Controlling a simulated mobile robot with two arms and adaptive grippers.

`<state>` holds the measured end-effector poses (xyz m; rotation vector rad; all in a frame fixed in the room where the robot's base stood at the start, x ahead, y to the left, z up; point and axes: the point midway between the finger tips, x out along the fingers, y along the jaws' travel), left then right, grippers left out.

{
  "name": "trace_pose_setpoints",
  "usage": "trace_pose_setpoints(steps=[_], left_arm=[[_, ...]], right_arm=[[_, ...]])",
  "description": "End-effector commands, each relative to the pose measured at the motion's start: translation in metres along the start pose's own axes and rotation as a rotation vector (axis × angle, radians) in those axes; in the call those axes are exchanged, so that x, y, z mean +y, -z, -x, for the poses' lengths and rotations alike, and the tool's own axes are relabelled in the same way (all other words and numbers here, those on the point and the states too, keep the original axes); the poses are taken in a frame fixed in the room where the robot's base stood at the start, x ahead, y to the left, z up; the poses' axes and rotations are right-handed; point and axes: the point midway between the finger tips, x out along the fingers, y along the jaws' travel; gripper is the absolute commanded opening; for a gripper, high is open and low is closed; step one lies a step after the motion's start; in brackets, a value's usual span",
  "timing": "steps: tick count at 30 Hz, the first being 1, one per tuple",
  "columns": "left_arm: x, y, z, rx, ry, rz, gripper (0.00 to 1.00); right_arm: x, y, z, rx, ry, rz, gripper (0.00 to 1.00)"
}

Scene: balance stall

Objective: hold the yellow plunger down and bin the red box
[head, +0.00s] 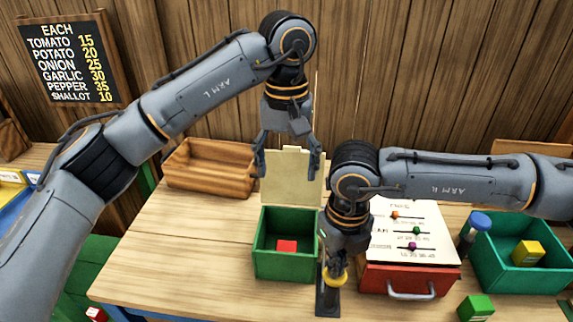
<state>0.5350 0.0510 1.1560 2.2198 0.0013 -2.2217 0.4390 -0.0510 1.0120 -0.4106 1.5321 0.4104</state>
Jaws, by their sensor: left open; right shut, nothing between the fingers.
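The red box (287,246) lies inside a green open-topped box (286,271) on the table, with a cream lid (291,176) standing up behind it. My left gripper (287,172) is open and empty, pointing down above and in front of the lid, higher than the red box. The yellow plunger (338,279) sits on a dark stand (327,301) to the right of the green box. My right gripper (335,260) is shut and points down at the plunger's top, seemingly touching it. The wrist hides part of that contact.
A wooden tray (207,183) stands back left. A red drawer unit (408,281) with a slider panel is right of the plunger. A teal bin (520,283) holding a yellow box (528,253), a blue-topped post (474,231) and a green box (476,307) are further right.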

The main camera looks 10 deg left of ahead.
Motion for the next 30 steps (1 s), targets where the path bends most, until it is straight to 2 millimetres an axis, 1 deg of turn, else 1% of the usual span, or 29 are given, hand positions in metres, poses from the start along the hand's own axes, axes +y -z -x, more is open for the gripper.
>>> trace_pose_setpoints(steps=[30], left_arm=[[0.0,0.0,0.025,0.0,0.0,0.0,0.73]], right_arm=[[0.0,0.0,0.073,-0.002,0.0,0.0,0.0]])
